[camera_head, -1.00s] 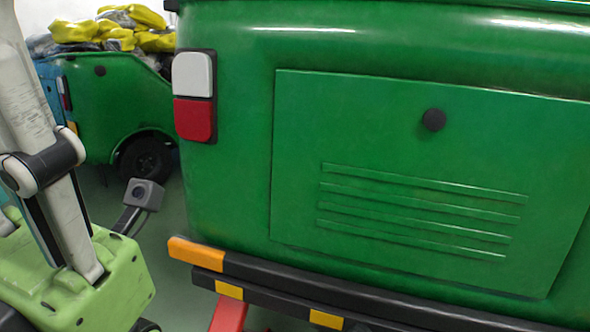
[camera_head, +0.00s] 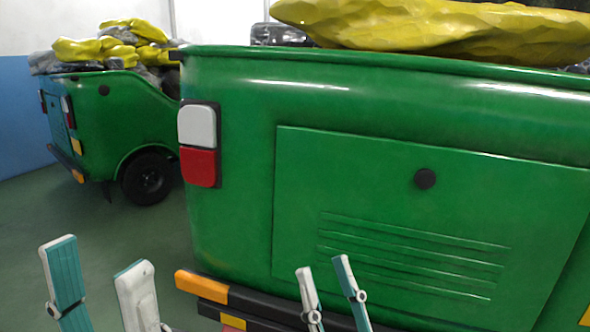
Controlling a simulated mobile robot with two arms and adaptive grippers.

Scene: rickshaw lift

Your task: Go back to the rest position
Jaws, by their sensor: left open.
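My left gripper (camera_head: 100,266) is at the bottom left, with its two fingers pointing up and spread apart. Nothing shows between them. My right gripper (camera_head: 322,266) is at the bottom centre, in front of the rickshaw's bumper. Its two fingertips are apart, with nothing visible between them. The green rickshaw (camera_head: 235,230) fills the middle and right of the view. Neither gripper visibly holds it. The lower parts of both grippers are cut off by the frame.
A second green rickshaw (camera_head: 125,125) stands behind at the left, loaded with yellow and grey bags. The near rickshaw's dark bumper (camera_head: 265,306) juts out at the bottom. Bare floor (camera_head: 100,220) shows at the left.

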